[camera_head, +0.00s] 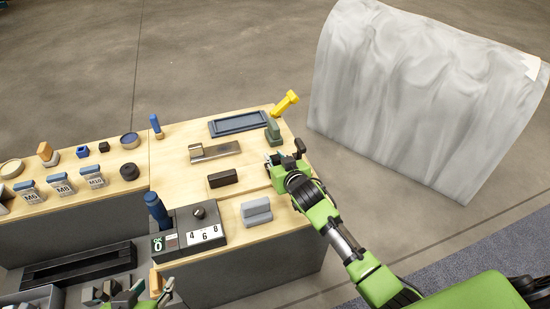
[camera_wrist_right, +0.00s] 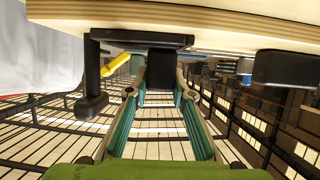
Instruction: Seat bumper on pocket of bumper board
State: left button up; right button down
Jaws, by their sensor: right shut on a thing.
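My right gripper (camera_head: 277,162) is at the right end of the wooden worktop, low beside a dark block (camera_head: 300,146). In the right wrist view, its teal fingers (camera_wrist_right: 160,85) close on a small black block (camera_wrist_right: 162,68), which appears to be the bumper. Its underside and any contact with the board are hidden.
A counter box (camera_head: 187,232) sits at the front. A large draped cover (camera_head: 420,90) stands right.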

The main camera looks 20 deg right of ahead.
jog(key=c, duration=1.7)
grip_release()
jog(key=v, duration=1.2)
